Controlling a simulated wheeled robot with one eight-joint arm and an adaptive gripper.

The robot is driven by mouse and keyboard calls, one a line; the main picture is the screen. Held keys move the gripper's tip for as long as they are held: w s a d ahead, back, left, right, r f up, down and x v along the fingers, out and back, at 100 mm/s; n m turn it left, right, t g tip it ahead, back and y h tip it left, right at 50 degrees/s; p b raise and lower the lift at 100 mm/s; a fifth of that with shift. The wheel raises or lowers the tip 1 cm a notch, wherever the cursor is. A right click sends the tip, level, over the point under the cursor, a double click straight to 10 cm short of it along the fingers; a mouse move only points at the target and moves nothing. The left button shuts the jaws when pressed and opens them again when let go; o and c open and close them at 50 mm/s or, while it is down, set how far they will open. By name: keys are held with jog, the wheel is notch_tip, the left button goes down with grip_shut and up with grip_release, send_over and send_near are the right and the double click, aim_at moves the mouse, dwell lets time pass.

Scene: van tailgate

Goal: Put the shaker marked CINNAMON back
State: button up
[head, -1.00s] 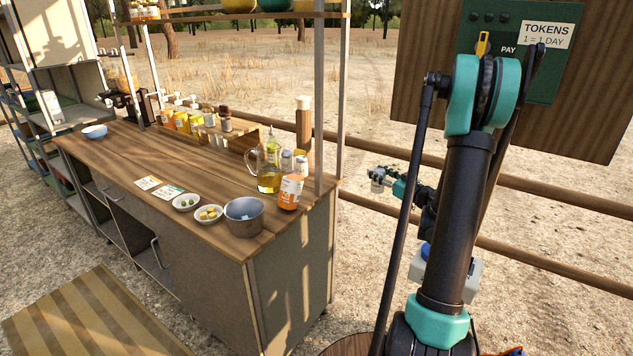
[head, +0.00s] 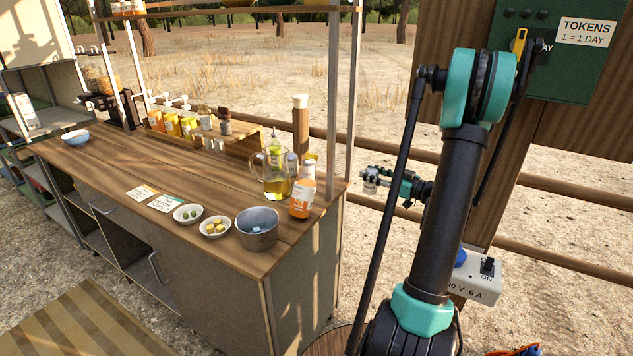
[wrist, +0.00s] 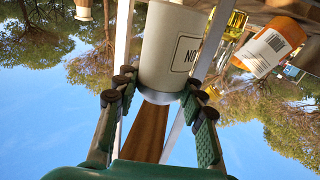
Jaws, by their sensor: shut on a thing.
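My gripper (head: 377,178) is out to the right of the counter, beyond its right end, apart from everything on it. It is shut on a pale shaker (wrist: 172,45) with a grey band at the end by the fingers. The shaker is small and unclear in the head view (head: 369,184). The fingertips (wrist: 157,88) grip its banded end. A wooden rack (head: 243,146) on the counter's back edge holds several jars and dark-capped shakers. Its free slots are too small to tell.
An oil jug (head: 276,185), an orange-labelled bottle (head: 302,198), a metal pot (head: 257,240) and a tall wooden mill (head: 300,128) crowd the counter's right end. A shelf post (head: 334,110) rises there. The left-middle counter top (head: 110,160) is mostly clear.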

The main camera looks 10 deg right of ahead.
jog(key=shift+f+x, duration=0.6)
jog(key=shift+x, duration=2.5)
jog(key=shift+f+x, duration=0.6)
jog(key=shift+x, duration=2.5)
jog(key=shift+f+x, duration=0.65)
jog(key=shift+x, duration=2.45)
jog(key=o, duration=1.2)
jog(key=shift+f, duration=0.1)
jog(key=shift+s+d, duration=0.2)
jog(key=shift+s, duration=0.05)
jog(key=v, duration=1.1)
jog(key=shift+s+d, duration=0.15)
